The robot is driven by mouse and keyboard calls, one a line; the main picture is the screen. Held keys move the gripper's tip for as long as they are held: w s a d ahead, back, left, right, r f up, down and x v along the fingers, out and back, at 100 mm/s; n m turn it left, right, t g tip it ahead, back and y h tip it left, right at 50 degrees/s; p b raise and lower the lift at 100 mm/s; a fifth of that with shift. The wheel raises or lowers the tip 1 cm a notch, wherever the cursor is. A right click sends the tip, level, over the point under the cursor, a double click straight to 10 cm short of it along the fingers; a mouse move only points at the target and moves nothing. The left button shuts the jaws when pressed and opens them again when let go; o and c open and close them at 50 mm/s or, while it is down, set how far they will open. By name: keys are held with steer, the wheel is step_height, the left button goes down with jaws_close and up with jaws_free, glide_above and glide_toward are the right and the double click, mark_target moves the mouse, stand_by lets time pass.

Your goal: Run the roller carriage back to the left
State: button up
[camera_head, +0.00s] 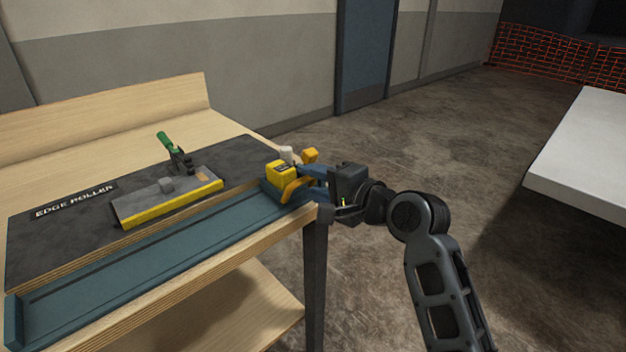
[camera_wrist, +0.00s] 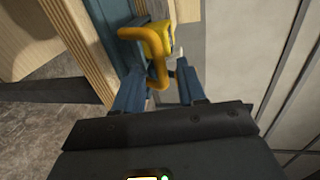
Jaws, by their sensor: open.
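The roller carriage (camera_head: 281,175) is a yellow block with a curved yellow handle and a pale roller. It sits at the right end of the blue rail (camera_head: 150,259) along the bench's front edge. My gripper (camera_head: 306,174) is at the carriage from the right. In the wrist view the yellow handle (camera_wrist: 156,62) stands between the fingers of my open gripper (camera_wrist: 157,75). I cannot tell whether either finger touches it. The carriage body is partly hidden behind the handle in the wrist view.
A dark board labelled EDGE ROLLER (camera_head: 60,235) lies behind the rail. A grey plate with a yellow edge (camera_head: 168,202) and a green-handled clamp (camera_head: 172,148) are on it. The rail left of the carriage looks clear. A white table (camera_head: 585,150) stands at right.

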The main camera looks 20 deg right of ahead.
steer(key=shift+w+a+f, duration=0.15)
steer(key=shift+w+a, duration=0.15)
steer(key=shift+w, duration=0.35)
jaws_close()
